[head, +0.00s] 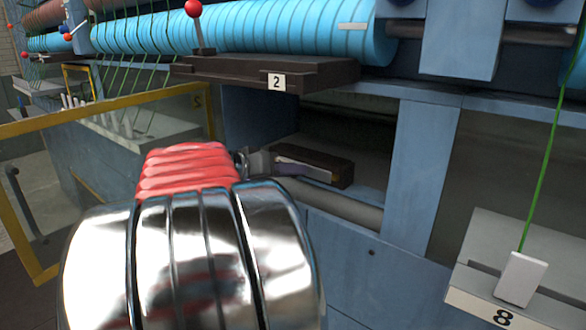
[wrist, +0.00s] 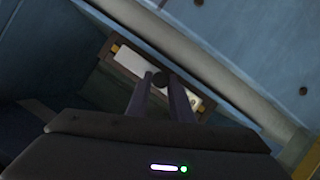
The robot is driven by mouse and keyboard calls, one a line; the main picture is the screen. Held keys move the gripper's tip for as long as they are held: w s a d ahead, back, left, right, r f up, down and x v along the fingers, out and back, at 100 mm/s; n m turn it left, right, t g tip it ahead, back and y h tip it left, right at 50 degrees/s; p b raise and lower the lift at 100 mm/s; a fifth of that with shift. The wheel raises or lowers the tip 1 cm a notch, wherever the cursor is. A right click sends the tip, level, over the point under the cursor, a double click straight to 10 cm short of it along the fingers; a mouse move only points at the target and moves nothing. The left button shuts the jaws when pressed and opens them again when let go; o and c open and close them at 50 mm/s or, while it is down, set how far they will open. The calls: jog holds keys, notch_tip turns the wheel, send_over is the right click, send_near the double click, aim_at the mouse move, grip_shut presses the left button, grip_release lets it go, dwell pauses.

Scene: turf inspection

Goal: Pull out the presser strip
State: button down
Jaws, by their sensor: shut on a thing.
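The presser strip is a dark brown bar with a pale front plate and yellowish ends. In the head view the strip (head: 325,160) sits in the opening under the ledge marked 2. In the wrist view its pale plate (wrist: 130,63) lies slanted, with a dark round knob at its middle. My gripper (wrist: 161,82) is shut on that knob, its two slim fingers on either side. In the head view my chrome and red arm reaches from below, and the gripper is small and partly hidden against the strip.
A dark ledge (head: 265,72) with a red-knobbed lever overhangs the opening. A grey roller (head: 340,202) runs just below the strip. A blue post (head: 420,175) stands to the right. A yellow-framed glass panel (head: 95,115) is at left, and a tray marked 8 (head: 480,302) at lower right.

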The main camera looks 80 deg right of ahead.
jog(key=shift+w+a, duration=0.35)
jog(key=shift+a, duration=0.45)
jog(key=shift+w+a, duration=0.35)
jog(key=shift+a, duration=0.5)
jog(key=shift+w+a, duration=0.35)
jog(key=shift+a, duration=0.45)
dwell(0.5)
jog(key=w+a, duration=0.4)
jog(key=a, duration=0.5)
dwell(1.6)
dwell(0.5)
